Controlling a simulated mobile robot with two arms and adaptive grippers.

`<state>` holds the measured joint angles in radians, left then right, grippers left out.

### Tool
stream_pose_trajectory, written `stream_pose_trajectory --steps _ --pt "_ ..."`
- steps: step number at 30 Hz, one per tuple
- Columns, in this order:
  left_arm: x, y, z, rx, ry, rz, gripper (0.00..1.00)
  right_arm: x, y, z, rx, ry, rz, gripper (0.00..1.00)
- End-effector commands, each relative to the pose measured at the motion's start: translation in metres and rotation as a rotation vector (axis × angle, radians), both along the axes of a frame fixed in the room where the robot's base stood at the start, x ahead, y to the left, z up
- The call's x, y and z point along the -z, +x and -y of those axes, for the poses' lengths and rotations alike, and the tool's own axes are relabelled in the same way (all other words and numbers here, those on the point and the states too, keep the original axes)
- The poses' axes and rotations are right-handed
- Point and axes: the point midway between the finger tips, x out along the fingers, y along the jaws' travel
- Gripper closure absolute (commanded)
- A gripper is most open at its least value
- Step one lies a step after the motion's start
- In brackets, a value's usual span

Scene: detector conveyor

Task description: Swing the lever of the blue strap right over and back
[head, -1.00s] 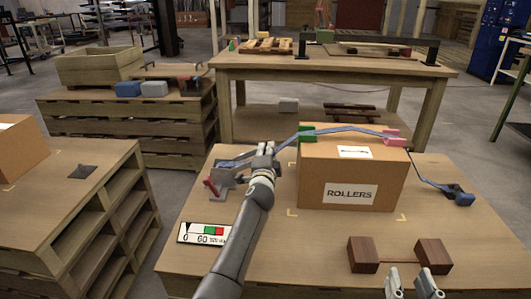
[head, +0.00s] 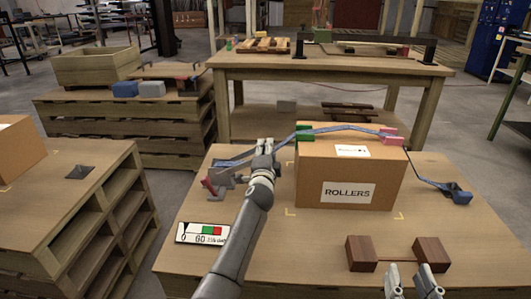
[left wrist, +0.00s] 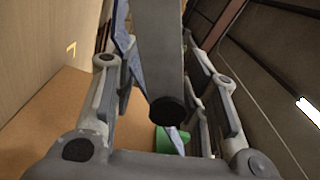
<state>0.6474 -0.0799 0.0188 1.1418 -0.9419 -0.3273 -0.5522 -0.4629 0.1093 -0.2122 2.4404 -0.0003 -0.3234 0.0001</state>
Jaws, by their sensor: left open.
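The blue strap (head: 345,127) runs over the cardboard box marked ROLLERS (head: 325,178), across a green corner piece (head: 304,133) and a pink one (head: 392,136). At its left end is a grey buckle with a red part (head: 208,186). My left gripper (head: 265,145) is just left of the box, above and right of the buckle. In the left wrist view its fingers are open on either side of a grey bar with a dark round end (left wrist: 167,108), apparently the lever. I cannot tell whether they touch it. My right gripper (head: 410,270) is open and empty at the bottom edge.
A dark anchor (head: 457,194) holds the strap's right end. A gauge card (head: 203,233) lies at the front left of the table. Two brown blocks (head: 361,254) joined by a thin rod stand at the front right. The front middle is clear.

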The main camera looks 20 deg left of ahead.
Motion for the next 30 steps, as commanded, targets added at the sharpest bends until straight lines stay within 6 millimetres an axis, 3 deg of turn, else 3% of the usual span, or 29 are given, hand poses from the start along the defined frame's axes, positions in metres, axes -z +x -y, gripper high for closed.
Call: stream_pose_trajectory --steps 11,30 --pt "0.001 -0.012 0.000 -0.006 0.001 -0.001 0.59 0.001 0.000 0.001 0.001 -0.001 -0.002 0.60" --pt "0.000 -0.099 0.024 0.001 0.000 0.000 0.59 0.000 0.000 0.000 0.000 -0.001 -0.001 0.60"
